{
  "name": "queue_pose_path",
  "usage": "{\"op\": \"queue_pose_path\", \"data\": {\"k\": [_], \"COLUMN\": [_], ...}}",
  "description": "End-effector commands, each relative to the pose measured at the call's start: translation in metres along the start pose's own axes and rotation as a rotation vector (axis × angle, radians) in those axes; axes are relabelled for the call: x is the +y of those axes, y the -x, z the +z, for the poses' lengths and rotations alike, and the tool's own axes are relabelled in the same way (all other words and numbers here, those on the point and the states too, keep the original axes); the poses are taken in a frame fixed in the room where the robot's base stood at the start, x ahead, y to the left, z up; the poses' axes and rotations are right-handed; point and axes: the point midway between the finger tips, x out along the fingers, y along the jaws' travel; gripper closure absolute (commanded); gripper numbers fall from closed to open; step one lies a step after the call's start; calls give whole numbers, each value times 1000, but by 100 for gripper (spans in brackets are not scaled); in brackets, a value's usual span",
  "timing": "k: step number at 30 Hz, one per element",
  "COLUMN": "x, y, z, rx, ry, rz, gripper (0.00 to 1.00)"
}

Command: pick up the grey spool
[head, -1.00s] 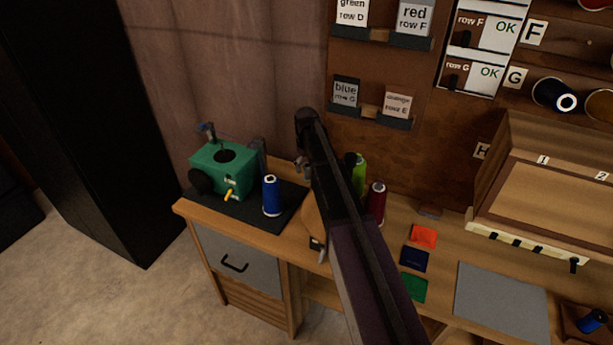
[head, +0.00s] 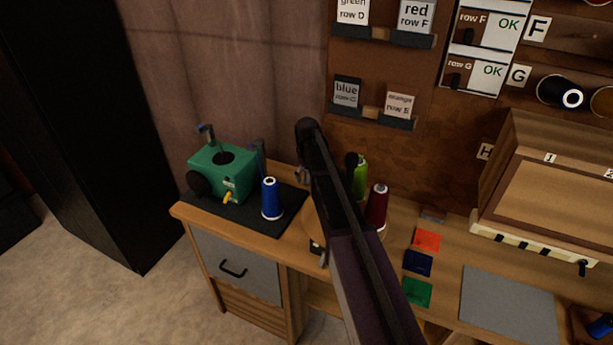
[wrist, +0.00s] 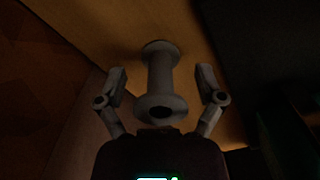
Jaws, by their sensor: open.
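The grey spool (wrist: 160,66) shows in the wrist view, with its near flange facing the camera and its core running away from it. My gripper (wrist: 162,80) is open, with one finger on each side of the spool and a visible gap on both sides. The spool appears to be between the fingers, not clamped. In the head view my arm covers the spool, and I cannot make out my fingers there.
A green machine (head: 222,172) and a blue spool (head: 271,199) stand on a dark mat at the bench's left end. A lime spool (head: 360,176) and a dark red spool (head: 377,207) stand close right of my arm. Coloured swatches (head: 427,240) lie further right.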

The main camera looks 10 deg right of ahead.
Motion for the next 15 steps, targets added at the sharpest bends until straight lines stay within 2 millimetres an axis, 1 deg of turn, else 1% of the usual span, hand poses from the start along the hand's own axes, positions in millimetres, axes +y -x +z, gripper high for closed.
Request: {"op": "queue_pose_path", "data": {"k": [2,3,4,9,10,15], "x": [0,0,0,0,0,0], "y": [0,0,0,0,0,0], "z": [0,0,0,0,0,0], "rx": [0,0,0,0,0,0], "ry": [0,0,0,0,0,0], "rz": [0,0,0,0,0,0], "gripper": [13,25,34,72,73,73]}}
